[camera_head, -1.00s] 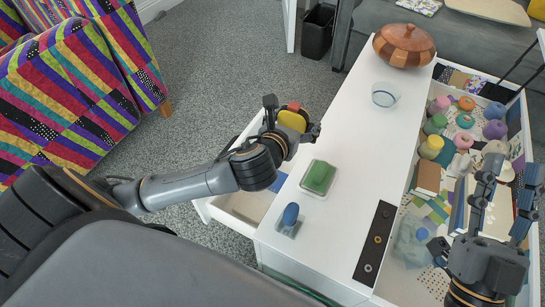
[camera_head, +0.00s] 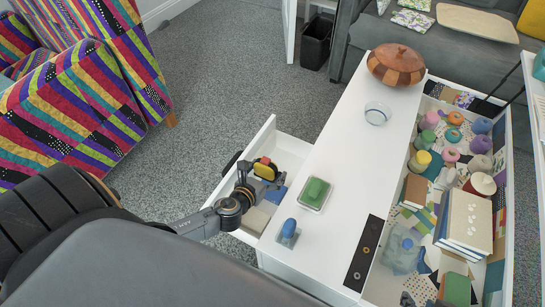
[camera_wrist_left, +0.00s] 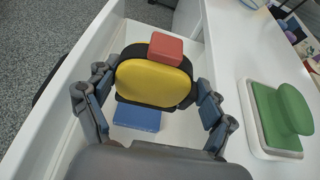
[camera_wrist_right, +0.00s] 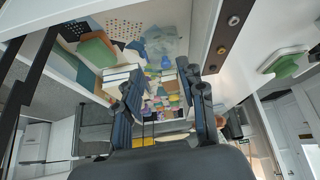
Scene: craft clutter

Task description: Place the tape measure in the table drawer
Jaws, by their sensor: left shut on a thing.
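The tape measure (camera_head: 264,169) is yellow and black with a red block-like part on top. My left gripper (camera_head: 262,180) is shut on it, with fingers on both sides in the left wrist view, where the tape measure (camera_wrist_left: 153,78) fills the middle. It is over the open white table drawer (camera_head: 268,133); whether it touches the drawer floor I cannot tell. A blue item (camera_wrist_left: 137,117) lies in the drawer below it. My right gripper (camera_wrist_right: 165,104) is open and empty in the right wrist view; it is out of the head view.
The white tabletop (camera_head: 335,160) beside the drawer holds a green block in a dish (camera_head: 315,192), a blue-handled item (camera_head: 289,229), a glass bowl (camera_head: 377,114) and a wooden pot (camera_head: 396,65). A wide compartment (camera_head: 506,200) at right holds yarn and books.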

